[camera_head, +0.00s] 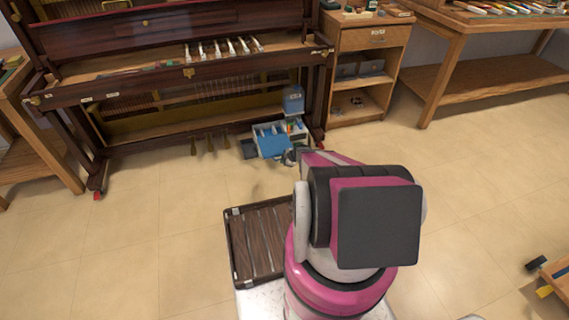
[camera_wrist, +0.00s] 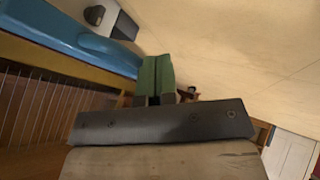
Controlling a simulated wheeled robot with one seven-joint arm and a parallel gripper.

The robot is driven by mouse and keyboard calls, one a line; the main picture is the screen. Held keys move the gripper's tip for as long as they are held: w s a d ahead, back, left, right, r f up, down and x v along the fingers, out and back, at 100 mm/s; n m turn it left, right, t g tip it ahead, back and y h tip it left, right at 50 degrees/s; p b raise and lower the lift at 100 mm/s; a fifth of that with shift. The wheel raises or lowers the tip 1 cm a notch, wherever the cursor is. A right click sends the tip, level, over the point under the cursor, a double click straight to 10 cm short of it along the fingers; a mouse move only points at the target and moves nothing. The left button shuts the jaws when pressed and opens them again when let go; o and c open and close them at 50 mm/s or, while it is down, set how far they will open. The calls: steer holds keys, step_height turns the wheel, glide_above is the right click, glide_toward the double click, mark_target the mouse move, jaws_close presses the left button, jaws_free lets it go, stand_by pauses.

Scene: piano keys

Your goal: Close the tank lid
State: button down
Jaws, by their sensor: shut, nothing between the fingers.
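A blue panel (camera_head: 271,140), which may be the tank lid, is tilted at the front of a light, low unit (camera_head: 297,130) by the piano's right leg. A separate blue container (camera_head: 292,100) stands upright behind it. I cannot tell for sure which blue part is the lid. My gripper (camera_head: 289,157) is just right of the blue panel's lower edge, mostly hidden by my arm. In the wrist view its green fingers (camera_wrist: 156,62) are shut and empty.
The upright piano (camera_head: 170,85) stands behind, with several pale keys (camera_head: 225,47) on it. A wooden cabinet (camera_head: 365,65) is right of the blue container. A slatted dark tray (camera_head: 258,240) lies beside my arm. The tiled floor (camera_head: 180,225) is mostly clear.

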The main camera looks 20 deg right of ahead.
mark_target(276, 143)
steer(key=w, duration=1.6)
steer(key=shift+w+a, duration=0.2)
steer(key=shift+a, duration=0.05)
steer(key=shift+w, duration=0.1)
